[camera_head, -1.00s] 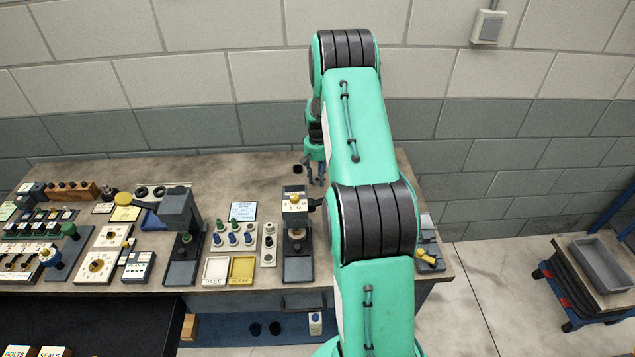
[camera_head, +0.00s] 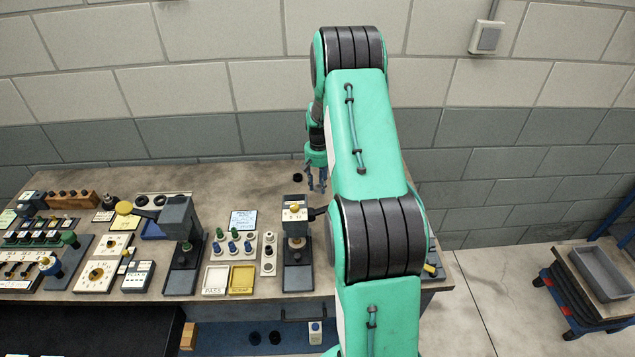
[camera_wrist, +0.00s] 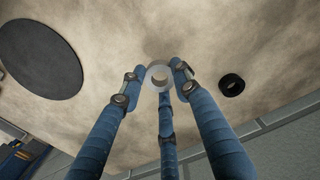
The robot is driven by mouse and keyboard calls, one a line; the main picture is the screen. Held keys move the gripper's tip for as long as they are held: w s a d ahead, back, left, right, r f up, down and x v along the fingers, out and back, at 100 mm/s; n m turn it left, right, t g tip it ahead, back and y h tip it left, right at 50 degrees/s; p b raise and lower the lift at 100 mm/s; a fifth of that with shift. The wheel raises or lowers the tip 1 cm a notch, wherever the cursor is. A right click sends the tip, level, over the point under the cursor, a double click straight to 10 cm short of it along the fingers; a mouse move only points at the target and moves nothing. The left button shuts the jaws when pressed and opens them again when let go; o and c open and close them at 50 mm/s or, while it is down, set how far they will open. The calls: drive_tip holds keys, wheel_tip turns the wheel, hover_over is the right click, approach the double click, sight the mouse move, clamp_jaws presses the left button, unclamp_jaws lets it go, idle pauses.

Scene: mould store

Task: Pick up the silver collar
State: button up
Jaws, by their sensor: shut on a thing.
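The silver collar (camera_wrist: 158,78) is a pale metal ring, seen in the wrist view between the fingertips of my gripper (camera_wrist: 156,82). The three blue fingers are shut on it, with their tips around its outside. The bench top shows behind it, and I cannot tell whether the ring is clear of the surface. In the head view my gripper (camera_head: 317,184) points down over the back of the bench, and the collar is too small to make out there.
A black ring (camera_wrist: 231,85) lies close by on the bench, also seen in the head view (camera_head: 298,178). A large dark disc (camera_wrist: 42,62) lies on the other side. A press (camera_head: 297,240) stands in front of my gripper. The bench (camera_head: 255,180) is mostly clear at the back.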

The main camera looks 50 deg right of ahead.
drive_tip(key=s+a, duration=0.2)
drive_tip(key=s, duration=0.1)
drive_tip(key=s+a+r, duration=0.1)
drive_tip(key=s+a, duration=0.5)
drive_tip(key=s, duration=0.1)
drive_tip(key=shift+a+r+p, duration=0.2)
drive_tip(key=shift+a+p, duration=0.05)
drive_tip(key=shift+p, duration=0.05)
